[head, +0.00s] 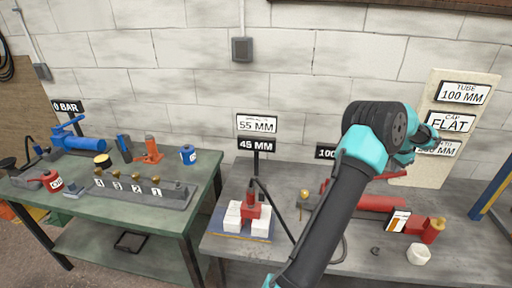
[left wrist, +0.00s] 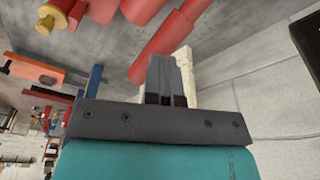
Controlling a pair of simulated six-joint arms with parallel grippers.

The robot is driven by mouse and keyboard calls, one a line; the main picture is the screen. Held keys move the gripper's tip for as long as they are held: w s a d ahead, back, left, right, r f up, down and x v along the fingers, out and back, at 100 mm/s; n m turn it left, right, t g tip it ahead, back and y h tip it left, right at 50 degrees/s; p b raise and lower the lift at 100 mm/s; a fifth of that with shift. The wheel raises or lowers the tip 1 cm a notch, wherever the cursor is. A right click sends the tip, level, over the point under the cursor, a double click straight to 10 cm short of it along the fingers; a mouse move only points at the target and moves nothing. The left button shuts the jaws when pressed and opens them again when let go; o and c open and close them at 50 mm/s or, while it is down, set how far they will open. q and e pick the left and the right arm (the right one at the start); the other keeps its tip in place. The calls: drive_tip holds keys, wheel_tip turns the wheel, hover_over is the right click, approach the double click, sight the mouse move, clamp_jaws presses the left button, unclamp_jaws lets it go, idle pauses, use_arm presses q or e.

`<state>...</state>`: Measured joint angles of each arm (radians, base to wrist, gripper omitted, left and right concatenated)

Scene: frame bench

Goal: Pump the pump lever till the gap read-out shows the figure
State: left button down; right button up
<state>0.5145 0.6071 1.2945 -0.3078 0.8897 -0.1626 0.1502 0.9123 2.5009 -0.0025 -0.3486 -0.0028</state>
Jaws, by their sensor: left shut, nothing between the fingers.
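A black sign reading 45 MM (head: 256,145) stands on a post on the right bench, under a white sign reading 55 MM (head: 257,124). Below them a red tool (head: 250,210) stands between white blocks on a blue-edged plate. A long red pump body (head: 375,202) lies behind my arm, and a red bar (head: 393,176), probably its lever, shows beside my wrist. My left gripper (left wrist: 164,64) is shut and empty; in the left wrist view its fingertips are near a red cylinder (left wrist: 157,50), contact unclear. My right gripper is out of view.
A board (head: 403,178) with white labels, TUBE 100 MM and CAP FLAT, leans at the back right. A partly hidden black sign (head: 325,152) starts with 100. The left bench (head: 205,175) holds a blue pump and a numbered valve block.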

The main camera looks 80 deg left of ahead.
use_arm(q)
drive_tip(key=shift+f, duration=0.1)
idle(2.3)
idle(0.9)
drive_tip(key=shift+f, duration=4.3)
drive_tip(key=shift+r, duration=4.4)
